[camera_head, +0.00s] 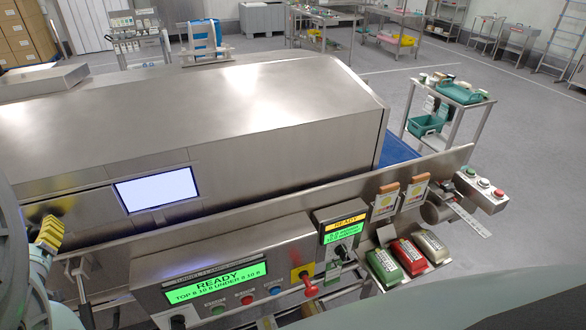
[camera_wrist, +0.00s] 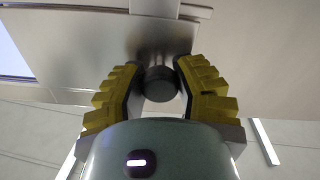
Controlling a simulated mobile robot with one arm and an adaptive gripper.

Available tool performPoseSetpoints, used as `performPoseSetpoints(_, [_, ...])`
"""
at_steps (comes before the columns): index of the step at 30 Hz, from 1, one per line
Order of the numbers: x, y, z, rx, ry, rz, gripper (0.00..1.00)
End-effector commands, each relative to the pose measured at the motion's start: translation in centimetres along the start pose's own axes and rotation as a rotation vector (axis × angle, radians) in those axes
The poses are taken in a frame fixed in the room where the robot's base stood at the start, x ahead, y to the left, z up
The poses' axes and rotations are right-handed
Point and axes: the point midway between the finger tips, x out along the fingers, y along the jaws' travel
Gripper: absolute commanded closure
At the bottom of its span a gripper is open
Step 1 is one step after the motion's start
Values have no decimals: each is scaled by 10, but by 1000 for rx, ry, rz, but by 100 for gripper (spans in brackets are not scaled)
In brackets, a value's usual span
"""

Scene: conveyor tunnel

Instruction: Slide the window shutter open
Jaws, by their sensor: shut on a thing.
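The bright window (camera_head: 157,190) shows in the side of the steel tunnel, with bare metal panel around it. Its edge also shows at the left of the wrist view (camera_wrist: 14,52). My gripper (camera_head: 46,226) is at the far left of the head view, left of the window. In the wrist view its yellow fingers (camera_wrist: 160,88) are closed around a dark round knob (camera_wrist: 160,86). The knob stands out from a brushed steel plate (camera_wrist: 150,35), which seems to be the shutter.
A control panel with a green READY screen (camera_head: 215,287) and a red-handled switch (camera_head: 307,284) stands in front of the tunnel. A steel rail (camera_head: 280,196) runs below the window. Red, green and beige pouches (camera_head: 409,256) lie at the right.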

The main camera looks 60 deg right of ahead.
Motion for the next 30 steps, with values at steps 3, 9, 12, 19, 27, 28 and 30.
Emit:
performPoseSetpoints(3, [-1,-4,1,1,-4,-14,100])
performPoseSetpoints(9, [-1,-4,1,1,-4,-13,51])
performPoseSetpoints(12, [-1,-3,1,1,-3,-11,40])
performPoseSetpoints(19, [-1,-3,1,1,-3,-10,37])
performPoseSetpoints(27, [-18,-3,0,2,-1,-10,37])
performPoseSetpoints(28, [-22,-3,0,1,-1,-10,37])
performPoseSetpoints(30, [-36,-4,2,2,-6,-14,37])
